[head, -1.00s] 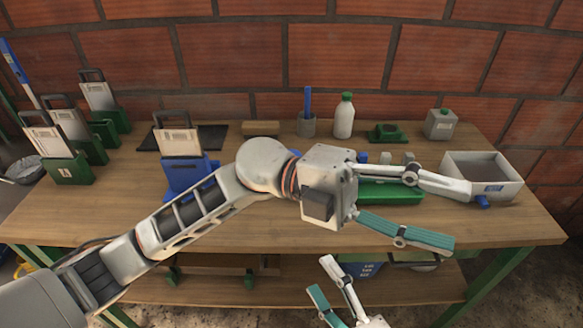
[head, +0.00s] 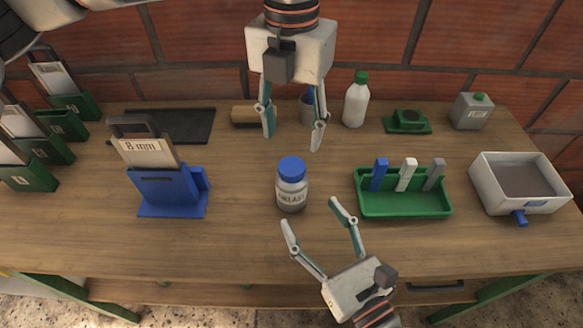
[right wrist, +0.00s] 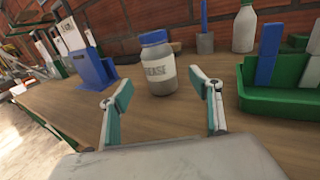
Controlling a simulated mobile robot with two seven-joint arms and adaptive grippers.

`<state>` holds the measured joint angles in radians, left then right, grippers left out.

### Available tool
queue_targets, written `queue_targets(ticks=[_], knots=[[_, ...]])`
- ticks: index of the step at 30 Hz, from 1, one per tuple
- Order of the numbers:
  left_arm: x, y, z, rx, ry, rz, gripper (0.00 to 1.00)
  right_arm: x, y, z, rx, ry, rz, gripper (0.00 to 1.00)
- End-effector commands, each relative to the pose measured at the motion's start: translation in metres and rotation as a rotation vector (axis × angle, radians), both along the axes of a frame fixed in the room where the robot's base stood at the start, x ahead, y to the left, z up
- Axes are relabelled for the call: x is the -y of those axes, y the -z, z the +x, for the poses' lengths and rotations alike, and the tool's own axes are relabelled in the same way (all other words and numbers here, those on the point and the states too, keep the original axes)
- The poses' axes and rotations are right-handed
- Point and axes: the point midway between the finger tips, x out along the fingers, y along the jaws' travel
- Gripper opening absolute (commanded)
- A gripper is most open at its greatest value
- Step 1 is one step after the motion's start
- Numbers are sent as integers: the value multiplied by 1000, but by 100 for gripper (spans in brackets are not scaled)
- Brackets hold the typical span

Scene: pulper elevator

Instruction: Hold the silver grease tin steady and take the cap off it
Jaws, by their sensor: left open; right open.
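The silver grease tin (head: 291,199) stands upright on the table with a blue cap (head: 291,169) on it. Its label reads GREASE in the right wrist view (right wrist: 158,74). My left gripper (head: 292,136) is open and empty, pointing down above and behind the tin, clear of the cap. My right gripper (head: 313,214) is open and empty in front of the tin, its fingers pointing towards it. In the right wrist view the tin shows beyond and between the two fingers, apart from them.
A green tray (head: 405,207) with upright blocks stands right of the tin, close to my right gripper. A blue holder (head: 172,193) stands to the left. A grey bin (head: 520,200) is at far right; a white bottle (head: 356,104) and pen cup (head: 307,112) are behind.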

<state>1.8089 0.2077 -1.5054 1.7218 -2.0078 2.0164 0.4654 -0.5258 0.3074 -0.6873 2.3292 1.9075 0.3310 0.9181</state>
Motion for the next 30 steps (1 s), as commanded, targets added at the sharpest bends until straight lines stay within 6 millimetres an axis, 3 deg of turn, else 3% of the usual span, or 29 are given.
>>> queue_targets(ticks=[5, 18, 30], knots=[[-1, -1, 0, 4, -3, 5, 48, -5, -1, 9, 1, 0, 5, 63], [-1, -1, 0, 2, -2, 3, 48, -30, -1, 59, 1, 0, 2, 63], [0, -1, 0, 2, -1, 2, 48, -36, 0, 69, 0, 0, 1, 63]])
